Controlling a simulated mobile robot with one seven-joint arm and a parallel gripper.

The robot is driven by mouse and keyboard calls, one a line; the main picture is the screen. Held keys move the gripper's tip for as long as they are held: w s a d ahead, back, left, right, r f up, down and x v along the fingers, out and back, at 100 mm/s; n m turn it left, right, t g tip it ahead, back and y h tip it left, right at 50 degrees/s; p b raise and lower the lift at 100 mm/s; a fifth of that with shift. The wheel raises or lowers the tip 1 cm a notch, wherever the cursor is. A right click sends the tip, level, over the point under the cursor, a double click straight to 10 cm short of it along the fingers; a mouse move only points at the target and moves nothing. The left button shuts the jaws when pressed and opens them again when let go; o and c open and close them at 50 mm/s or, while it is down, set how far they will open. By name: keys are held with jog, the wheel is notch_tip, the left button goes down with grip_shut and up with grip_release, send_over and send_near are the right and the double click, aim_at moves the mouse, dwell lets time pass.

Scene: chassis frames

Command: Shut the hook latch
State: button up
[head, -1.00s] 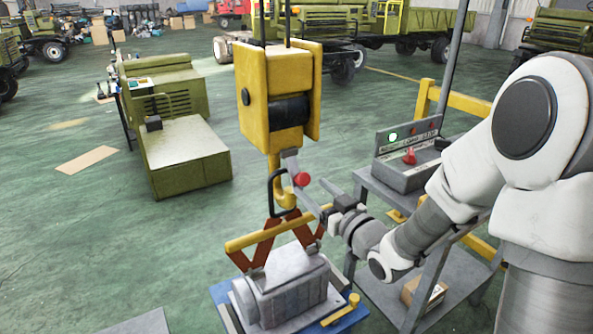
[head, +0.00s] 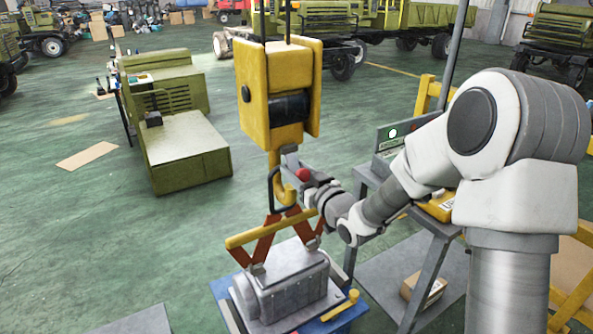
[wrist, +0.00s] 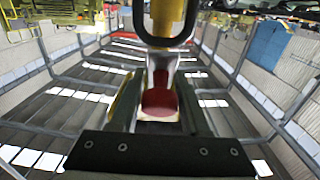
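The yellow hook (head: 282,190) hangs below the yellow hoist block (head: 278,95), with a dark ring (head: 271,192) through it. The latch is a grey lever (head: 291,158) at the hook's top right, with a red knob (head: 303,174) on its lower end. My gripper (head: 310,186) is at the knob, coming from the right. In the wrist view the red knob (wrist: 160,98) lies between the two fingers of my gripper (wrist: 160,112). The fingers stand apart on either side of it; firm contact does not show. The hook's mouth is partly hidden.
Red lifting tongs (head: 285,238) with a yellow bar hang at the ring, above a grey motor housing (head: 283,288) on a blue stand. A grey cart with a control box (head: 390,145) stands right, partly behind my arm.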

grip_shut()
dwell(1.1)
